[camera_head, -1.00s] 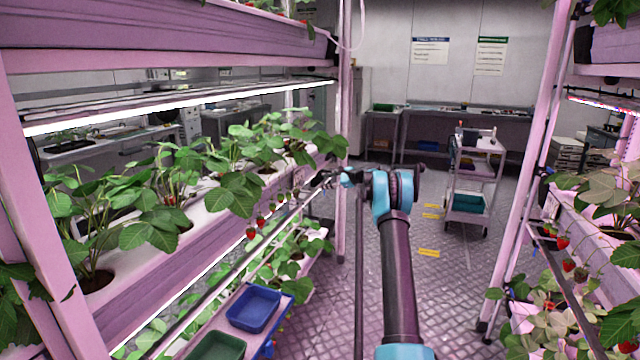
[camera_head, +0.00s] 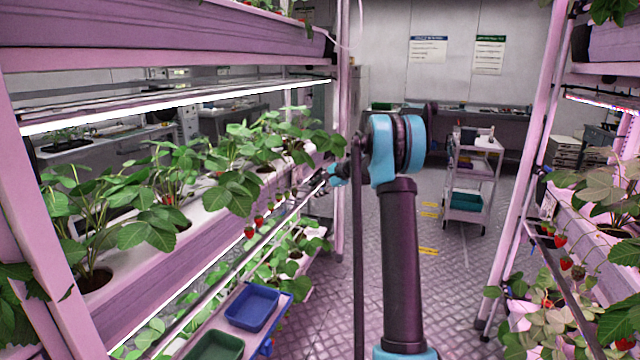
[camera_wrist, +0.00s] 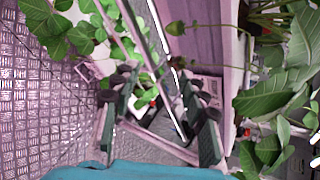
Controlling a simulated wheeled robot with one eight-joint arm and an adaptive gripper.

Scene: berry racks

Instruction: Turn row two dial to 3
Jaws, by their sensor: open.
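My gripper (camera_head: 322,183) is small in the head view, by the far end of the left rack's planted row and partly hidden by leaves and my arm. In the wrist view its two dark fingers (camera_wrist: 160,82) stand apart, with nothing held between them. I cannot make out a row two dial in either view.
Strawberry plants (camera_head: 165,185) and hanging berries (camera_head: 258,221) line the left rack (camera_head: 130,300). A blue tray (camera_head: 252,308) and a green tray (camera_head: 214,346) sit below. A trolley (camera_head: 470,180) stands beyond. The aisle floor (camera_head: 450,310) is clear.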

